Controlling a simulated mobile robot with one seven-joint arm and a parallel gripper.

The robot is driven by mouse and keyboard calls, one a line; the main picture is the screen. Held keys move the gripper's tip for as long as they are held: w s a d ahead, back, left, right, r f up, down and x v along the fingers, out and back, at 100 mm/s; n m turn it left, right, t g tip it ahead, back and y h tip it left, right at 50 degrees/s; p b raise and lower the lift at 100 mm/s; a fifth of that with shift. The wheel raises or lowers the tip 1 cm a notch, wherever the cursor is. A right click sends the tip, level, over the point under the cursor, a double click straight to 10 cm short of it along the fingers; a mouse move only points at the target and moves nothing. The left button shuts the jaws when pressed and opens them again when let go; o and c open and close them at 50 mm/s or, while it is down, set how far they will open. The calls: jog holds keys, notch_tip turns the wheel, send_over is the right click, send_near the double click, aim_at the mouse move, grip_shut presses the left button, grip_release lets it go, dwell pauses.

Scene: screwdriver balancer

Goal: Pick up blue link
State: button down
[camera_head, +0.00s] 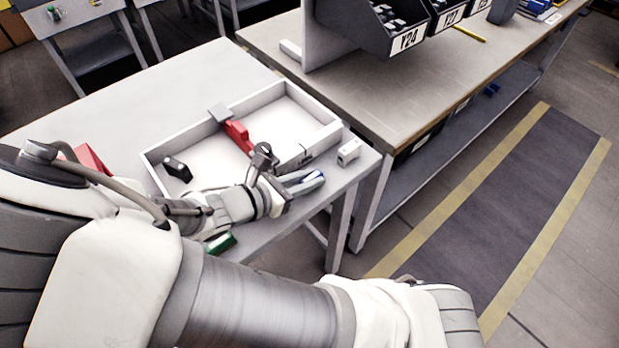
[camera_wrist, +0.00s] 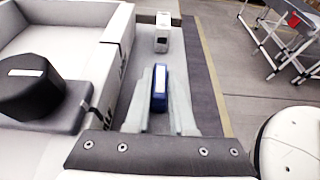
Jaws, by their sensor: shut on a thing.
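The blue link (camera_wrist: 160,88) stands between the two pale fingers of my gripper (camera_wrist: 160,100) in the wrist view. My gripper is shut on it, with the fingers along its left and right sides. In the head view my gripper (camera_head: 303,181) is at the right front edge of the light grey table, just outside the white tray. Only a small bit of the blue link (camera_head: 311,178) shows there, mostly hidden by the fingers. I cannot tell whether the link touches the table.
The white tray (camera_head: 153,160) holds a black part (camera_head: 178,168) and a red part (camera_head: 238,134). A small white block (camera_head: 349,151) stands by the tray's right corner, beyond the link. A green part (camera_head: 221,243) lies near the front edge. A wooden workbench (camera_head: 400,90) with bins stands behind.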

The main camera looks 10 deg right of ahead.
aim_at(309, 179)
notch_tip(309, 179, up, 4)
jog(key=shift+r+p, duration=0.2)
jog(key=shift+p, duration=0.7)
jog(key=s+d+r+p, duration=0.3)
jog(key=d+r+p, duration=0.3)
jog(key=d+p, duration=0.5)
jog(key=p, duration=0.4)
jog(key=shift+r, duration=0.35)
